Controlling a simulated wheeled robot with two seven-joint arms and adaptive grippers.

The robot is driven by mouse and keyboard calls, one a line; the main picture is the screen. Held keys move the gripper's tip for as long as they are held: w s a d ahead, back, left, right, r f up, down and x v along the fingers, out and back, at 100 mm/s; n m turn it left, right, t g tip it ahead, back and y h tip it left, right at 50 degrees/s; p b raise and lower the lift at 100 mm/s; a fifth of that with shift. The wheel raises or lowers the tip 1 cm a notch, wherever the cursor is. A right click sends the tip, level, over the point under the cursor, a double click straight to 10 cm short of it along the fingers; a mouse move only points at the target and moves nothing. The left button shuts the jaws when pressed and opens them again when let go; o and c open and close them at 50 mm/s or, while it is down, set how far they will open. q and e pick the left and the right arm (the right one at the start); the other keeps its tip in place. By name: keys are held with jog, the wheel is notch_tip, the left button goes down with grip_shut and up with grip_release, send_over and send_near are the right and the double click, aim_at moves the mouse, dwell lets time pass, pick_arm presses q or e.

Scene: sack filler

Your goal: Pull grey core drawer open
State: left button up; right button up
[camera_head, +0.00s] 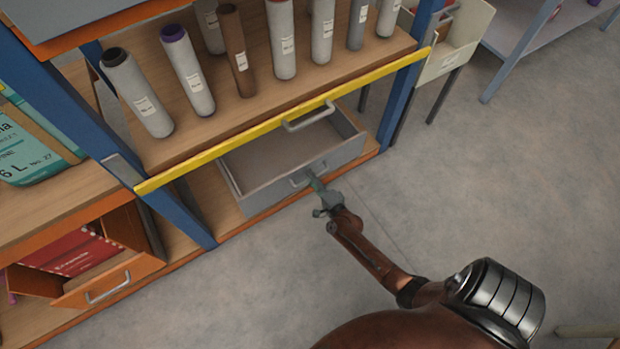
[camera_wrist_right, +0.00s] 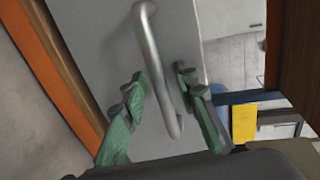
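The grey core drawer (camera_head: 235,195) is an open-topped grey box on the lowest shelf; its inside looks empty. Its front, with a grey bar handle (camera_head: 300,179), stands close to the orange shelf edge. My right gripper (camera_head: 317,184) is at this handle. In the right wrist view the handle (camera_wrist_right: 158,55) runs between the two green fingers (camera_wrist_right: 160,85), one on each side. The fingers are apart, and whether either touches the bar is hard to tell. My left gripper is not in view.
A yellow beam (camera_head: 250,145) and a shelf of upright cores (camera_head: 282,45) lie above the drawer. A second grey handle (camera_head: 308,118) shows just below the beam. Blue posts (camera_head: 180,205) flank the bay. An orange drawer (camera_head: 110,281) stands at left. The floor (camera_head: 450,200) in front is clear.

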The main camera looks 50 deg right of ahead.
jog(key=shift+c, duration=0.7)
grip_shut()
